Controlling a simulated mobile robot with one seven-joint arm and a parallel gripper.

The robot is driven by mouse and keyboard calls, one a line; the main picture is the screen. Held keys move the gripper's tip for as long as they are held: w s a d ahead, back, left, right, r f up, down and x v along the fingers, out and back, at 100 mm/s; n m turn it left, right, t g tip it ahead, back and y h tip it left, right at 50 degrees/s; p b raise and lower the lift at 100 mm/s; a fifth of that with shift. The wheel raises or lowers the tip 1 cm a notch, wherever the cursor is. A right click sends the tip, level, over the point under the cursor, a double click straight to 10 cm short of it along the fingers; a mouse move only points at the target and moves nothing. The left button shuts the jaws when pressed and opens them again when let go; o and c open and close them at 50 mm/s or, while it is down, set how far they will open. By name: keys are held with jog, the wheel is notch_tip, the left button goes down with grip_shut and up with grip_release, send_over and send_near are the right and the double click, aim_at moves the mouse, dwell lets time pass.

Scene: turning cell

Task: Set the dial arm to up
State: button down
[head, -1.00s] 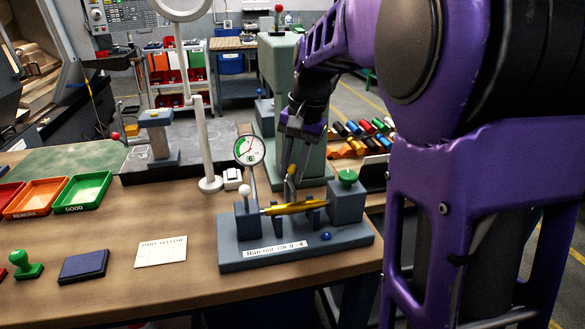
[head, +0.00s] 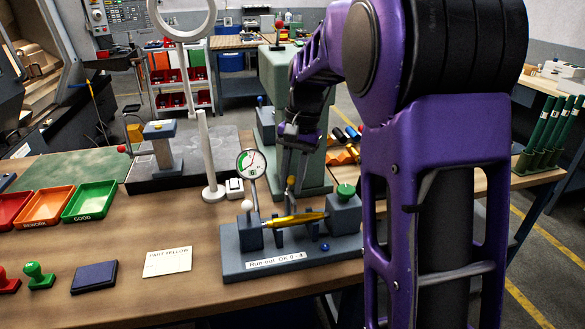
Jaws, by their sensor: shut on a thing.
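The run-out fixture (head: 229,262) is a blue-grey block base on the bench, marked "Run-out OK 0 - 4". A round dial (head: 250,163) stands upright on a thin arm (head: 254,196) at its left, with a white ball knob (head: 248,206) beside it. A yellow spindle-shaped part (head: 297,221) lies across the fixture between its two end blocks. My gripper (head: 292,180) points down just above this part, right of the dial, shut on a small ochre upright piece (head: 291,186). I cannot tell whether that piece joins the yellow part.
A green knob (head: 345,191) tops the right end block. A white magnifier stand (head: 207,150) rises behind the fixture at left. Red, orange and green trays (head: 90,201), stamps (head: 38,275), an ink pad (head: 94,277) and a "PART YELLOW" card (head: 167,262) lie left. Bare bench lies between.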

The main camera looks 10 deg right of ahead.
jog(key=shift+w+r+g+p, duration=0.3)
jog(key=shift+r+p, duration=0.15)
jog(key=shift+p, duration=0.1)
jog(key=shift+w+f+g, duration=0.25)
jog(key=shift+w+g, duration=0.05)
jog(key=shift+g, duration=0.3)
jog(key=shift+w+r+g, duration=0.1)
jog(key=shift+r+g, duration=0.05)
jog(key=shift+g, duration=0.15)
jog(key=c, duration=0.7)
grip_release()
jog(key=v, duration=1.2)
jog(key=shift+a, duration=0.15)
